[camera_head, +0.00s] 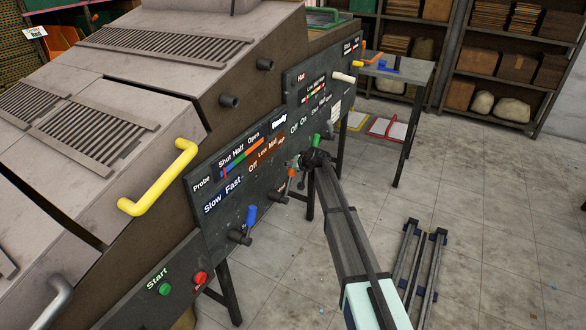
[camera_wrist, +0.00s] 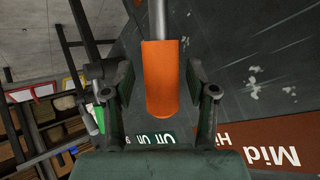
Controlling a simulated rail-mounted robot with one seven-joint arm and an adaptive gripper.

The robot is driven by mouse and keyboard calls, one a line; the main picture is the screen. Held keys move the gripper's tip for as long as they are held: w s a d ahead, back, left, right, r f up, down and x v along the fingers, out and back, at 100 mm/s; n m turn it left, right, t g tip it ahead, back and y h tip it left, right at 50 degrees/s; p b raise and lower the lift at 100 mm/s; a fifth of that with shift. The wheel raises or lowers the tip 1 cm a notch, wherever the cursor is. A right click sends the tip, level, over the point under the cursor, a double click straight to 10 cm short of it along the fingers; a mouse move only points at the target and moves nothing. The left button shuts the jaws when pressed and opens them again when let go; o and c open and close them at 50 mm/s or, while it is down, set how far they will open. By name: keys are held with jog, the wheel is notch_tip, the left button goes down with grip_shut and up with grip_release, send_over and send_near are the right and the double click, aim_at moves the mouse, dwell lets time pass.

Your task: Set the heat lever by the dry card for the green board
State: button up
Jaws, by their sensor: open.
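The heat lever's orange grip (camera_wrist: 161,80) stands between the two spread fingers of my gripper (camera_wrist: 158,78) in the wrist view, with a gap on each side. In the head view my gripper (camera_head: 312,160) is at the front panel, and a bit of the orange lever (camera_head: 292,172) shows beside it. An orange scale (camera_head: 266,154) reading Off, Low, Mid and High sits above the lever; its High end is partly hidden. A green board (camera_head: 322,17) appears to lie on top of the machine.
A blue-handled lever (camera_head: 250,216) and the green Start (camera_head: 165,289) and red (camera_head: 200,278) buttons are to the left. A green handle (camera_head: 316,140) is close behind my gripper. A yellow door handle (camera_head: 158,178) sticks out. Floor rails (camera_head: 425,262) lie at right.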

jog(key=v, duration=1.2)
jog(key=s+d+f+g+h, duration=0.2)
jog(key=s+d+f+g, duration=0.3)
jog(key=s+f, duration=1.05)
jog(key=s+d+f+g+h, duration=0.2)
jog(key=s+d+f, duration=0.5)
jog(key=s+f, duration=0.8)
jog(key=s+d+f+g, duration=0.2)
jog(key=s+d+f, duration=0.1)
jog(key=s, duration=1)
jog(key=s+d+f+m+g+h, duration=0.1)
jog(key=s+d+f+g, duration=0.2)
jog(key=s, duration=1.1)
jog(key=s+d+f+g, duration=0.2)
jog(key=s+d+f, duration=0.1)
jog(key=s, duration=1.1)
jog(key=shift+f+m+g+h, duration=0.3)
jog(key=shift+f+h, duration=0.1)
jog(key=shift+f, duration=0.5)
